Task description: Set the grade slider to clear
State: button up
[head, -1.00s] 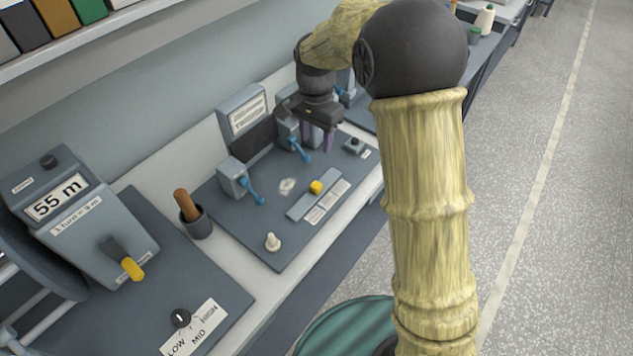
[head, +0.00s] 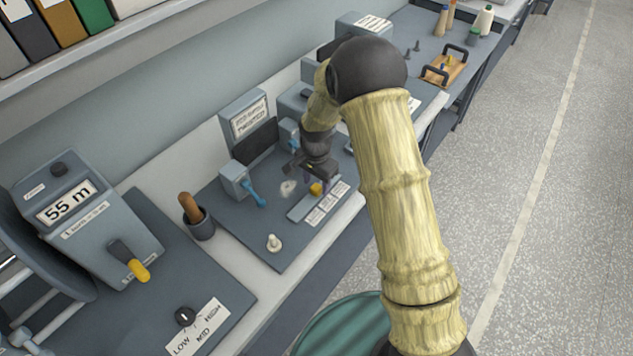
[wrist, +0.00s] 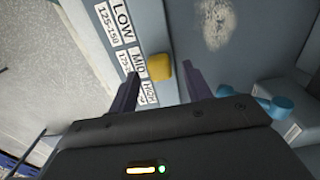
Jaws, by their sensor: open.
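The slider's yellow knob (head: 316,188) sits on a grey strip (head: 299,211) on the dark panel. The wrist view shows the knob (wrist: 160,67) beside a row of labels (wrist: 131,47) reading LOW, MID and a partly hidden third; the knob is about level with MID or just past it. I cannot read a "clear" label. My gripper (head: 315,182) is over the slider, pointing down. In the wrist view its two fingers (wrist: 160,88) are open, with the knob between and just beyond the tips, not gripped.
A blue lever (head: 256,195) stands left of my gripper; one also shows in the wrist view (wrist: 272,104). A cup with a wooden handle (head: 201,225) and a 55 m counter (head: 85,225) stand further left.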

jog(key=shift+f, duration=0.75)
